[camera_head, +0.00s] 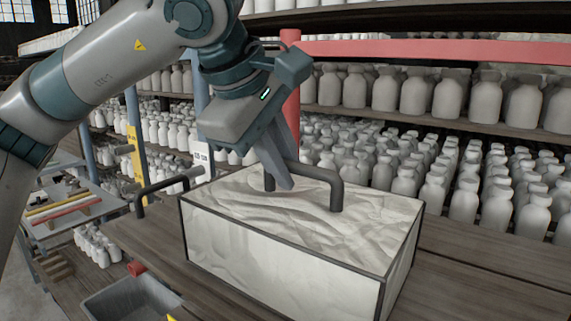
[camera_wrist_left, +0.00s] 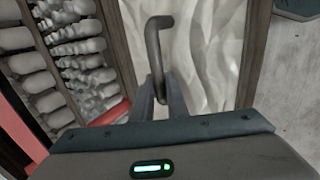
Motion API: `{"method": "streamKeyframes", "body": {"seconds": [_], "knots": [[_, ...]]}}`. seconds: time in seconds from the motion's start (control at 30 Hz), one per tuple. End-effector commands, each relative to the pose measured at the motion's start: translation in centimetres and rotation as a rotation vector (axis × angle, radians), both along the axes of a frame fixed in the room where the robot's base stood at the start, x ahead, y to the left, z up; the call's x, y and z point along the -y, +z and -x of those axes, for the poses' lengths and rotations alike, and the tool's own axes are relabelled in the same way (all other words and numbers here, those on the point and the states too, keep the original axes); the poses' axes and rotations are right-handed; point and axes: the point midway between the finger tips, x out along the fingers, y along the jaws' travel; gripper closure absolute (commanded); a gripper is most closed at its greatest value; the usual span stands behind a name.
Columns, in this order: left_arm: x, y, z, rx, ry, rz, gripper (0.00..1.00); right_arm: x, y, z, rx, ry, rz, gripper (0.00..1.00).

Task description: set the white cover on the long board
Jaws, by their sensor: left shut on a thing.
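The white cover (camera_head: 285,240) is a box with creased white faces, dark edges and a dark bar handle (camera_head: 335,185) on top. My left gripper (camera_head: 279,184) is shut on the handle, its fingers pointing down. The left wrist view shows the handle (camera_wrist_left: 153,40) between the fingers and the white top (camera_wrist_left: 205,60) behind. The cover is level over brown wooden planking (camera_head: 470,257), which I take for the long board. I cannot tell whether its lower edge touches the wood. My right gripper is not in view.
A second dark handle (camera_head: 140,200) stands left of the cover. A grey bin (camera_head: 130,300) is at the front left. Shelves of pale bottles (camera_head: 415,95) stand close behind, with a red beam (camera_head: 420,50) above. Bare planking shows at the right.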

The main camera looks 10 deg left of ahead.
Motion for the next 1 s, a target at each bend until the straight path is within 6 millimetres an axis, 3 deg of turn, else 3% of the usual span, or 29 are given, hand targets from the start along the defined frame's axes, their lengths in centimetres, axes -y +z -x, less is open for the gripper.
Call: {"method": "streamKeyframes", "body": {"seconds": [0.07,0.1,0.17,0.63,0.77,1.0], "knots": [[0.0,-0.1,0.0,0.001,0.000,0.000,1.00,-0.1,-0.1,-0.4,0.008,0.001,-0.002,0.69],[0.0,-0.1,0.0,0.000,0.000,0.000,0.82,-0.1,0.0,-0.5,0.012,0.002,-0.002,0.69],[0.0,-0.1,0.0,0.000,0.000,0.000,0.68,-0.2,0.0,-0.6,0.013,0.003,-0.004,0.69],[0.0,0.2,0.1,0.001,0.000,0.000,0.68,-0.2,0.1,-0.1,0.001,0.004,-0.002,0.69],[-0.3,1.2,0.7,0.003,0.001,0.002,0.68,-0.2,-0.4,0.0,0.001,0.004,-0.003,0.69],[-1.1,4.4,2.7,0.003,0.001,0.002,0.68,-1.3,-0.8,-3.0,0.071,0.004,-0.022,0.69]]}}
